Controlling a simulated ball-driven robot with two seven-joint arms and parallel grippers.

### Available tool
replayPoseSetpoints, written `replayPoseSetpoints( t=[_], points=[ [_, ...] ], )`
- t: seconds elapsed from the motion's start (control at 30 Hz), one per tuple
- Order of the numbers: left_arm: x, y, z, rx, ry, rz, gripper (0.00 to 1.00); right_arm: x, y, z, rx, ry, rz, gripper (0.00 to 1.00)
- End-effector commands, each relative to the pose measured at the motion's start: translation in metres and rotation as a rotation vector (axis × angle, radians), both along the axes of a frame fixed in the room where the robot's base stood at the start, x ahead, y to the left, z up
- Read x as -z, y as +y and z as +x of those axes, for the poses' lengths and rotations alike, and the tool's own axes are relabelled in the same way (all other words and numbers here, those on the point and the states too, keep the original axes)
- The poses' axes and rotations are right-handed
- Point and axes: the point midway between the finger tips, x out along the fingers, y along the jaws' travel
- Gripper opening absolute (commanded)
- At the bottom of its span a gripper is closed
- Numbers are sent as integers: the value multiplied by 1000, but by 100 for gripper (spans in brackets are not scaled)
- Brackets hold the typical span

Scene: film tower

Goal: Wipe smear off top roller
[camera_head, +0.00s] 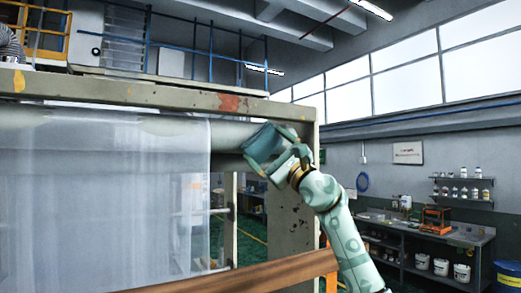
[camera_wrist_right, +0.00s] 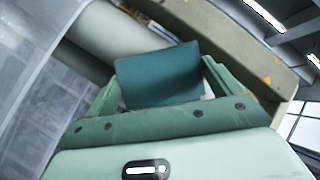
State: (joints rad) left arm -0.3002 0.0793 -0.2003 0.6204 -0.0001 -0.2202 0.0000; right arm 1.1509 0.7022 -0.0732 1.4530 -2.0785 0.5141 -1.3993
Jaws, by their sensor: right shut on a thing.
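The top roller (camera_head: 228,136) is a pale horizontal cylinder under the frame's upper beam. Clear film (camera_head: 110,190) hangs over its left and middle part, and its right end is bare. My right gripper (camera_head: 277,151) is at the bare right end, shut on a teal wiping pad (camera_head: 259,142). In the right wrist view the pad (camera_wrist_right: 158,76) sits between the two fingers, in front of the roller (camera_wrist_right: 108,38). I cannot tell whether the pad touches the roller. I cannot make out a smear on the bare part; the pad and gripper hide some of it. My left gripper is not in view.
The frame's upper beam (camera_head: 150,94) runs just above the roller, and its right post (camera_head: 291,225) stands close by my right gripper. A brown rail (camera_head: 240,279) crosses the foreground. A workbench (camera_head: 430,232) stands far right.

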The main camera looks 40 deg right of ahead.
Motion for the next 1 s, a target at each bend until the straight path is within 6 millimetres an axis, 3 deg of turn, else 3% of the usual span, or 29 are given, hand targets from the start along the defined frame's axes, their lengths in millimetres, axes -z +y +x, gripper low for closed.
replayPoseSetpoints(
  t=[0.53, 1.0],
  points=[
    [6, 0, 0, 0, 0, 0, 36, 0, -37, -4, 3, 1, 2, 72],
    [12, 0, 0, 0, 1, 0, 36, 5, -39, -11, 4, 0, -2, 72]
  ],
)
